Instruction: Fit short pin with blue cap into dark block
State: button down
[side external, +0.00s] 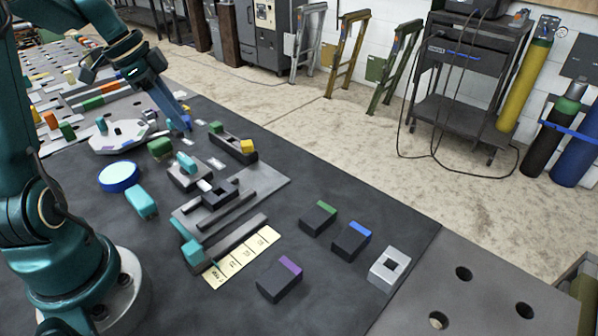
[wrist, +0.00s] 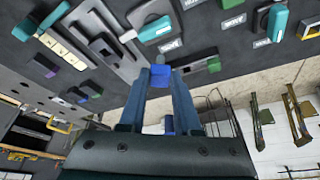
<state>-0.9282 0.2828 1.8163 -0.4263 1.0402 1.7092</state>
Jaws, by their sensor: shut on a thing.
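My gripper (side external: 187,120) is shut on the blue-capped pin (wrist: 160,76). In the side view the gripper is low over the far part of the dark mat, left of a long dark block (side external: 232,144) with a green end and a yellow end. A dark block with a square opening (side external: 220,194) sits on the grey rail plate, nearer the camera and apart from the gripper; it seems to show in the wrist view too (wrist: 103,47). I cannot tell which dark block the task means.
Dark blocks with green (side external: 318,219), blue (side external: 351,241) and purple (side external: 279,281) stripes and a light block with a square hole (side external: 389,268) stand at the right. A teal-handled block (side external: 187,172), a blue-rimmed disc (side external: 118,177) and a white octagonal plate (side external: 118,137) are near.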

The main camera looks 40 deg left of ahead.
jog(key=s+d+m+g+h, duration=0.1)
jog(key=s+d+m+h, duration=0.1)
jog(key=d+m, duration=0.65)
jog(key=n, duration=0.3)
send_over(214, 191)
jog(key=shift+f, duration=2.35)
jog(key=shift+f, duration=1.85)
jog(key=shift+c, duration=0.2)
grip_release()
jog(key=shift+r, duration=0.15)
notch_tip(214, 191, up, 7)
dwell(0.6)
